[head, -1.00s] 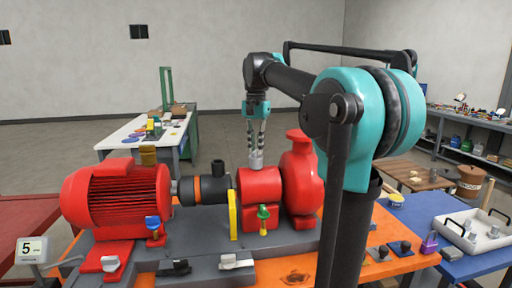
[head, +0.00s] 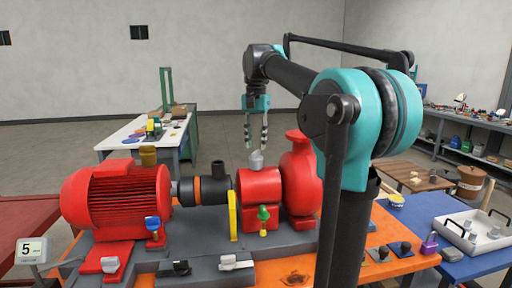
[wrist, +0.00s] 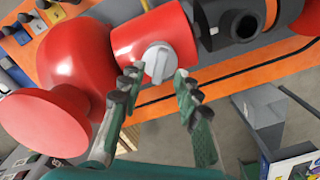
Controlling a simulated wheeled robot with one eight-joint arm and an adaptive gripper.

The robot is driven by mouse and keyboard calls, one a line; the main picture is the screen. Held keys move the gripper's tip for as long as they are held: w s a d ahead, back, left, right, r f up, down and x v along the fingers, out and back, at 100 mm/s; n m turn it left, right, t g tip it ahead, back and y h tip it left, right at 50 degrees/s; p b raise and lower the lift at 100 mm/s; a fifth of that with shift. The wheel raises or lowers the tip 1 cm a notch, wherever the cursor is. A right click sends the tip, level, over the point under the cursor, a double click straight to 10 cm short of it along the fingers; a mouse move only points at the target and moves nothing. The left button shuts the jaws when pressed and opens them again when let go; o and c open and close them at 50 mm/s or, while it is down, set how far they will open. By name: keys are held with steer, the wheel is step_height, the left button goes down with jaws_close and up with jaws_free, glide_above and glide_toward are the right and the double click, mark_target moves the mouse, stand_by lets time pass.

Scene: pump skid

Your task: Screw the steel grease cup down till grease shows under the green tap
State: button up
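The steel grease cup (head: 256,161) sits on top of the red bearing housing (head: 251,188); in the wrist view the cup (wrist: 160,62) shows a raised bar across its face. My gripper (head: 256,146) is open just above the cup. In the wrist view the gripper (wrist: 157,76) has its two fingers spread to either side of the cup, with gaps and nothing held. The green tap (head: 263,213) is on the front of the housing, with a yellow part at its lower end.
A red finned motor (head: 117,196) and a dark coupling (head: 212,189) stand left of the housing, and a red pump casing (head: 301,185) close on its right. A yellow plate (head: 233,215) stands beside the tap. A white tray (head: 480,239) lies on the blue table at right.

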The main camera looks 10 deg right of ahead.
mark_target(256, 150)
step_height(256, 150, up, 10)
stand_by(0.4)
steer(key=shift+f, duration=0.15)
stand_by(0.8)
